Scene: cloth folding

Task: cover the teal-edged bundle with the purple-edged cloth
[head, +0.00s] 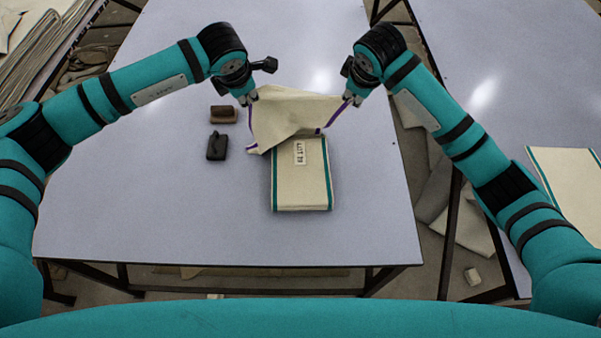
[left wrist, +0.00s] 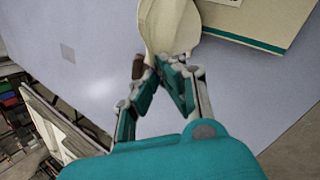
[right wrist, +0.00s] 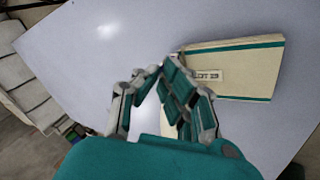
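The purple-edged cloth (head: 288,112) is cream and hangs between my two grippers, sagging in folds. Its lower part overlaps the far end of the teal-edged bundle (head: 300,190), a flat cream stack with teal side stripes and a label. My left gripper (head: 249,98) is shut on the cloth's upper left corner; the cloth (left wrist: 170,25) also shows at its fingertips in the left wrist view. My right gripper (head: 353,100) is shut at the cloth's upper right corner. In the right wrist view the fingers hide most of the cloth, and the bundle (right wrist: 245,70) lies beside them.
A brown block (head: 224,114) and a dark block (head: 217,146) sit left of the cloth on the pale table (head: 130,200). The table's left and front areas are clear. Another teal-edged cloth (head: 570,185) lies on a separate table at the right.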

